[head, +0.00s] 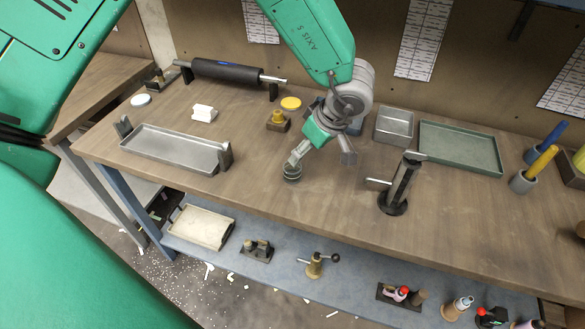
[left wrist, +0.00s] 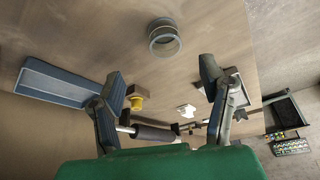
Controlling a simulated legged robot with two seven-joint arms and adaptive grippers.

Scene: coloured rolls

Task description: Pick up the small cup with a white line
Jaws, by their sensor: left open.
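A small dark grey round cup (head: 292,173) stands on the wooden bench below my left gripper (head: 322,156) in the head view. In the left wrist view the cup (left wrist: 164,38) has a thin pale line around it, and its round opening shows. My left gripper (left wrist: 160,70) is open and empty, with its two fingers spread. The cup lies just beyond the fingertips, between their lines, and does not appear gripped. In the head view one finger is close above the cup; whether it touches cannot be told. My right gripper is not in view.
A metal tray (head: 170,148) lies left on the bench, and a dark roller (head: 225,71) behind it. A dark upright post with a side handle (head: 402,182) stands right of the cup. A green tray (head: 460,148) and a metal box (head: 394,124) sit behind. Bench in front is clear.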

